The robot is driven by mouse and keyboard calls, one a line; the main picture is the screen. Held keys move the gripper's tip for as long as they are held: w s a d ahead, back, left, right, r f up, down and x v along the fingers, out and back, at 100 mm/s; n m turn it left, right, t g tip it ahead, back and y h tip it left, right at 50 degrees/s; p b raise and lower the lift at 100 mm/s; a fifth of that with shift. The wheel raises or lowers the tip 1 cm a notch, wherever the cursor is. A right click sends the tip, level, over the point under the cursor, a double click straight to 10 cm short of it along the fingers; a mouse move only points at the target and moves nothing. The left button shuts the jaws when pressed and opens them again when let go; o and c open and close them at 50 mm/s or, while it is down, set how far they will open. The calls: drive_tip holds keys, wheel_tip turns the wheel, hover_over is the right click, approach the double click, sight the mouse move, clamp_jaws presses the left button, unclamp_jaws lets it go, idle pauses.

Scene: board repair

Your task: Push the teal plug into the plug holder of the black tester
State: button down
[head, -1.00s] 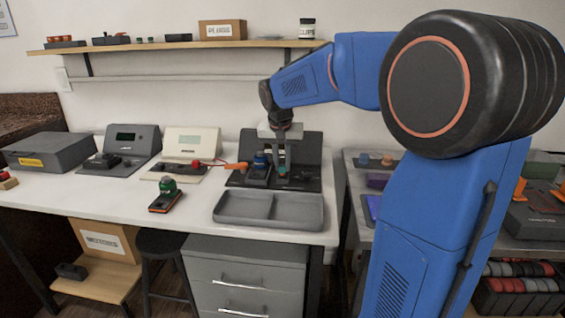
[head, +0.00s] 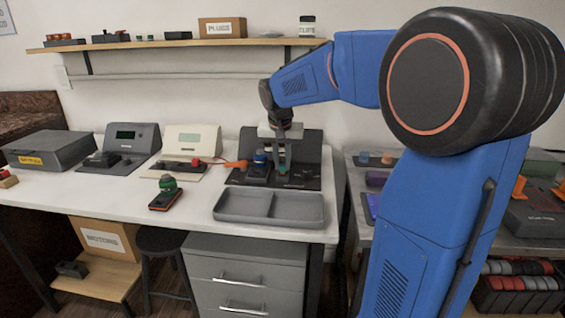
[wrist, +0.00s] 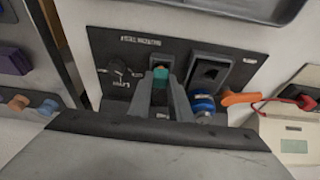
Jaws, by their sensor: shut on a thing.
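My gripper (wrist: 160,92) is shut on the teal plug (wrist: 161,75), a small block between its fingertips. The gripper points down over the panel of the black tester (wrist: 128,48). In the head view, my gripper (head: 282,164) is over the right part of the black tester (head: 309,148), in front of its upright back. The plug is at the plug holder (wrist: 162,60), a small socket with a reddish inside, partly hidden by the plug and fingers. I cannot tell how deep the plug sits.
A dark knob (wrist: 118,66) and a dark bracket (wrist: 210,73) flank the fingers. A blue-topped part (wrist: 203,104) and an orange lever (wrist: 240,98) are close by. The grey tray (head: 268,208) lies in front of the tester. A cream tester (head: 190,145) stands to the left.

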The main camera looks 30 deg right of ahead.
sight(282, 165)
drive_tip(key=shift+f, duration=0.45)
idle(0.8)
drive_tip(key=c, duration=1.3)
unclamp_jaws()
drive_tip(key=shift+o, duration=0.2)
drive_tip(key=shift+r, duration=1.65)
drive_tip(key=shift+r, duration=2.9)
